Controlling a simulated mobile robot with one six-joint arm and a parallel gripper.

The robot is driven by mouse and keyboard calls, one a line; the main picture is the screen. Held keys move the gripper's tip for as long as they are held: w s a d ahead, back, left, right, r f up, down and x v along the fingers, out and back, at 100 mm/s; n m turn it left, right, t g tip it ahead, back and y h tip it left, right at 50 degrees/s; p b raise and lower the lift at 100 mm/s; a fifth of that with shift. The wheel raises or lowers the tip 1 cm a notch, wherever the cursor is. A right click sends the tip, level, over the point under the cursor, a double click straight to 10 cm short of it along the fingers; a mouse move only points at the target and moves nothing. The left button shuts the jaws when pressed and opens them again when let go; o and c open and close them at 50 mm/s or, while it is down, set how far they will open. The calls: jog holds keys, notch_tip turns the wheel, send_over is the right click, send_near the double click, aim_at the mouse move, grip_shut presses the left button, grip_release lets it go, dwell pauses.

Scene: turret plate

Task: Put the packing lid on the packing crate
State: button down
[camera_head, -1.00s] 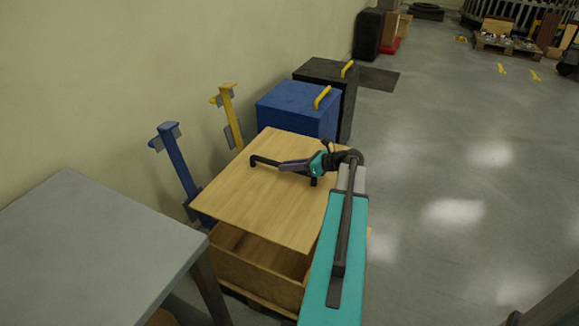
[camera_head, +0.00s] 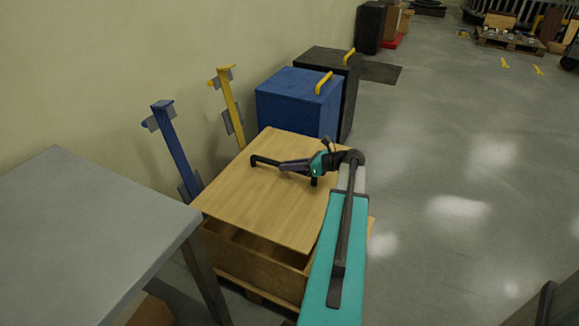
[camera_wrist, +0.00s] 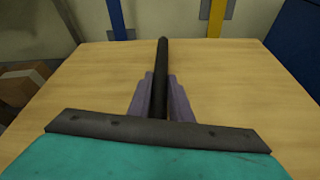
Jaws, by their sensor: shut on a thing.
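The packing lid (camera_head: 252,203) is a flat light-wood panel with a black bar handle (camera_head: 264,161) on top. My gripper (camera_head: 284,166) is shut on this handle. In the wrist view, the purple fingers (camera_wrist: 163,100) close around the black bar and the lid (camera_wrist: 230,90) spreads out beneath. The packing crate (camera_head: 258,271) is an open wooden box below the lid. The lid covers most of its top in the head view, but a dark opening shows along the near side. I cannot tell whether the lid touches the crate's rim.
A grey table (camera_head: 80,240) stands at the left, close to the crate. A blue box (camera_head: 295,105) and a black box (camera_head: 338,75) stand behind. Blue (camera_head: 176,148) and yellow (camera_head: 230,105) posts line the wall. Open floor lies to the right.

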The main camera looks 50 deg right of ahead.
aim_at(328, 186)
jog(key=shift+f+b, duration=0.25)
jog(key=shift+b, duration=0.15)
dwell(0.4)
jog(key=shift+f+b, duration=4.25)
jog(key=shift+b, duration=0.75)
jog(key=shift+f+p, duration=0.3)
jog(key=shift+f, duration=0.6)
jog(key=shift+f, duration=0.25)
jog(key=c, duration=1.7)
grip_release()
jog(key=shift+o, duration=0.8)
jog(key=shift+f, duration=0.35)
jog(key=p+v, duration=0.4)
jog(key=v, duration=1)
jog(key=shift+r+p, duration=0.1)
jog(key=shift+p, duration=0.2)
jog(key=shift+r, duration=0.1)
